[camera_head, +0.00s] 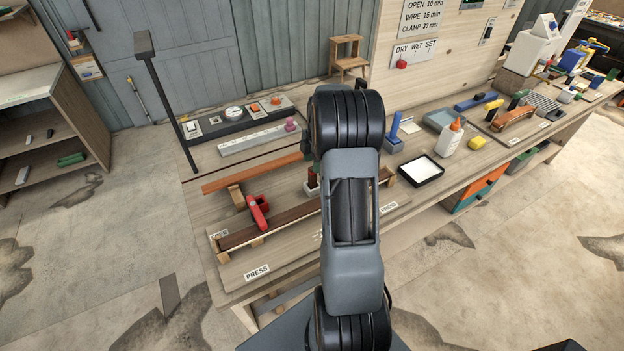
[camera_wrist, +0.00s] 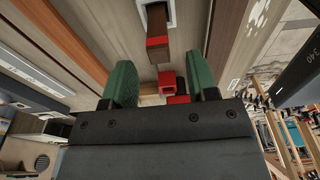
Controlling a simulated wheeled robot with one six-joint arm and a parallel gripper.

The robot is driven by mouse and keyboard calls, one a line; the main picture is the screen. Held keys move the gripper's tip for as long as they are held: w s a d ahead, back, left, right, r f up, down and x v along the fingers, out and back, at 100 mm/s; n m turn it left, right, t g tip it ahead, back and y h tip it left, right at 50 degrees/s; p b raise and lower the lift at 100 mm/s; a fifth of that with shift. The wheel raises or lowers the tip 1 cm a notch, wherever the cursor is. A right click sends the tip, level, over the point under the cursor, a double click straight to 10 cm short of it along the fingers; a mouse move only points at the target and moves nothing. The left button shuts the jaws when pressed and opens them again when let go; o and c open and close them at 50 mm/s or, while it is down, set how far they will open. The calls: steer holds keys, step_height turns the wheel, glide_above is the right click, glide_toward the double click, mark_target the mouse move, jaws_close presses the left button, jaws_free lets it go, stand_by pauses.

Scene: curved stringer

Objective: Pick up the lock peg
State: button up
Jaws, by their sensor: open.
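A dark brown upright peg (camera_head: 312,176) stands in a small white holder (camera_head: 312,191) left of my arm in the head view; it looks like the lock peg, though I cannot be certain. In the wrist view a brown piece with a red band (camera_wrist: 157,42) shows at top centre, at a pale holder, and may be the same peg. My gripper (camera_wrist: 161,84) is open, its two green fingers apart. The brown piece lies beyond the fingertips, between their lines, with no visible contact.
A red clamp (camera_head: 257,212) sits on the long brown strip (camera_head: 270,228) on the bench. Red blocks (camera_wrist: 167,82) show between the fingers in the wrist view. A black tray (camera_head: 421,171) and glue bottle (camera_head: 451,138) stand right of my arm.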

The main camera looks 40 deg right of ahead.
mark_target(312, 175)
steer(key=shift+w+a+f+p, duration=0.15)
steer(key=shift+f+p, duration=0.35)
steer(key=shift+f, duration=1.1)
steer(key=shift+s+a+f+p, duration=0.15)
steer(key=shift+f+p, duration=0.35)
steer(key=shift+f, duration=1.1)
steer(key=shift+w, duration=0.1)
jaws_close()
